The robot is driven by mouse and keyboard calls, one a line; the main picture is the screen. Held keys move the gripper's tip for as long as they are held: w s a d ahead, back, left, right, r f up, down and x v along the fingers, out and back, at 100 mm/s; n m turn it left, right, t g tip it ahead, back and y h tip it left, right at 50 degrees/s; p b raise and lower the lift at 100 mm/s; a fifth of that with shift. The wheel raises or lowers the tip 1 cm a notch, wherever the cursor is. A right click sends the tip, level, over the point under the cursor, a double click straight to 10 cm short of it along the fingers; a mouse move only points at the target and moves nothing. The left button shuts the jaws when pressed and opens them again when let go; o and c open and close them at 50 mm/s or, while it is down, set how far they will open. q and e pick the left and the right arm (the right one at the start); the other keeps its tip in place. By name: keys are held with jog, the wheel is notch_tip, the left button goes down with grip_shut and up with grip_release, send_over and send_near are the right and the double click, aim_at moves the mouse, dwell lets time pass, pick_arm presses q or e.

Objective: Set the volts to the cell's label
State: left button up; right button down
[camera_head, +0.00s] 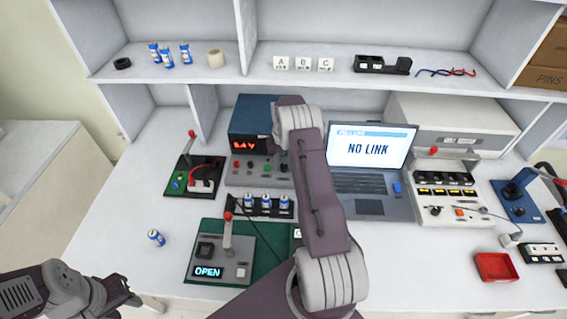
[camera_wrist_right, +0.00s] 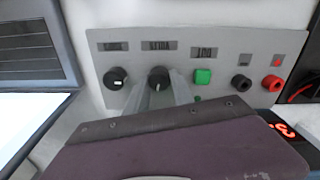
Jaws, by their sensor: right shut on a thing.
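The power supply (camera_head: 258,112) is a blue box with a grey front panel, and its red display (camera_head: 250,145) seems to read about 8.4V, partly hidden by my right arm. In the right wrist view its panel (camera_wrist_right: 220,52) carries two black knobs, a green button (camera_wrist_right: 203,77) and terminals. My right gripper (camera_wrist_right: 160,92) is shut on the middle knob (camera_wrist_right: 158,75). The left knob (camera_wrist_right: 116,77) is free. Blue-and-white cells (camera_head: 265,201) stand in a black rack before the supply; their labels are too small to read. My left gripper (camera_head: 130,292) is empty and looks open at the front left.
A loose cell (camera_head: 156,237) lies at the left of the bench. A tester reading OPEN (camera_head: 207,271) sits on a green mat. A laptop (camera_head: 368,150) shows NO LINK. A red tray (camera_head: 495,267) lies at right. Several cells (camera_head: 167,58) stand on the shelf.

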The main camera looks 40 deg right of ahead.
aim_at(283, 165)
jog(key=shift+m, duration=1.8)
jog(key=c, duration=1.1)
grip_release()
jog(key=shift+r, duration=0.1)
notch_tip(283, 165, up, 9)
jog(key=shift+f, duration=0.1)
jog(key=shift+w+a, duration=0.1)
